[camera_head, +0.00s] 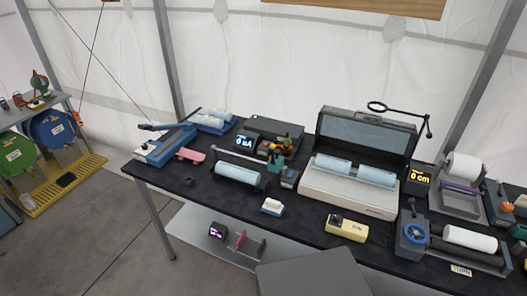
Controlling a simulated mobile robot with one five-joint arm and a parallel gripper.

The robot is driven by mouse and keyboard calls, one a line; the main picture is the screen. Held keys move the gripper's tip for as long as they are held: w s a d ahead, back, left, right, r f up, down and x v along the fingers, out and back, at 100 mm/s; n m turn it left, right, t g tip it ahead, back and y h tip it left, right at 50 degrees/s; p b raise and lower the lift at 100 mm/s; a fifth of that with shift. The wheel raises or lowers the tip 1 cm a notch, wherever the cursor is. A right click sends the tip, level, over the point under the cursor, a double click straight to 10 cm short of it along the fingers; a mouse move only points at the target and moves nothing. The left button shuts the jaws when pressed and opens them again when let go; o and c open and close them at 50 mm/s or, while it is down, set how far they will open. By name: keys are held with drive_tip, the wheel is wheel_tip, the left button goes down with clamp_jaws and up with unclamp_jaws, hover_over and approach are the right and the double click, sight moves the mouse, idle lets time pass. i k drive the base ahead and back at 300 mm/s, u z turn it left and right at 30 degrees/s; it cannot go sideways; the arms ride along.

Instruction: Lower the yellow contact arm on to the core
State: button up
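A light blue core-like cylinder (238,173) lies in a dark cradle near the table's left-centre, with a thin pale bar just behind and above it. Two more light blue cylinders, a left one (332,163) and a right one (376,176), lie in an open pale case. I cannot tell which cylinder is the task's core. I cannot make out a yellow contact arm for certain. My gripper is not in view.
The black table (230,202) is crowded. A display reading 0 uA (245,142) stands behind the cradle. A white-and-blue block (272,206) sits in front. The open case's raised lid (365,139) stands tall.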

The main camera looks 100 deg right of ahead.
sight(271, 150)
drive_tip(key=z, duration=2.2)
drive_tip(key=k, duration=1.3)
drive_tip(key=z, duration=1.05)
drive_tip(key=i, duration=0.75)
drive_tip(key=u, duration=0.05)
